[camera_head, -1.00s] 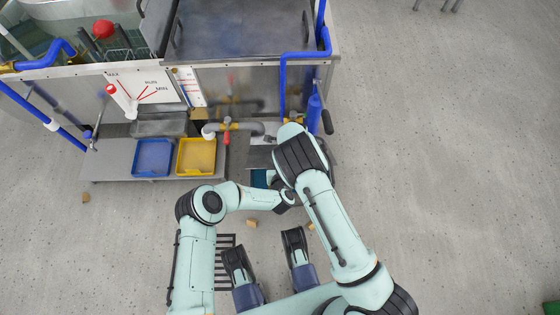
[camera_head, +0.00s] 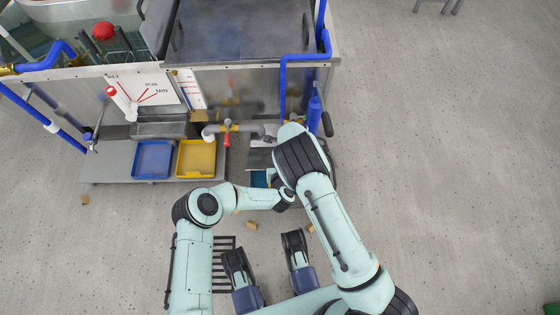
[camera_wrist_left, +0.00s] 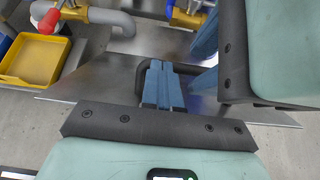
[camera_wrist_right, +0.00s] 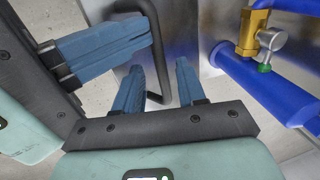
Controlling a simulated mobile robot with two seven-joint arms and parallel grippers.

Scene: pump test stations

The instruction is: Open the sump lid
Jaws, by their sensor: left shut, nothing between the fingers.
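A steel plate with a black bar handle, which looks like the sump lid (camera_wrist_left: 105,72), lies low behind my arms; in the head view they hide most of it. The handle (camera_wrist_left: 141,80) shows in the left wrist view and the right wrist view (camera_wrist_right: 153,22). My left gripper (camera_wrist_left: 163,68) is shut and empty, its fingertips close to the handle; contact cannot be told. My right gripper (camera_wrist_right: 160,68) is open, its fingers apart. The handle's bent end appears between them in the picture, but depth is unclear.
Blue pipe (camera_wrist_right: 265,90) with a brass valve (camera_wrist_right: 257,35) runs close right of my right gripper. A yellow tray (camera_head: 196,158) and a blue tray (camera_head: 153,160) sit on the low shelf. A grey pipe with a red-handled valve (camera_head: 227,140) is near.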

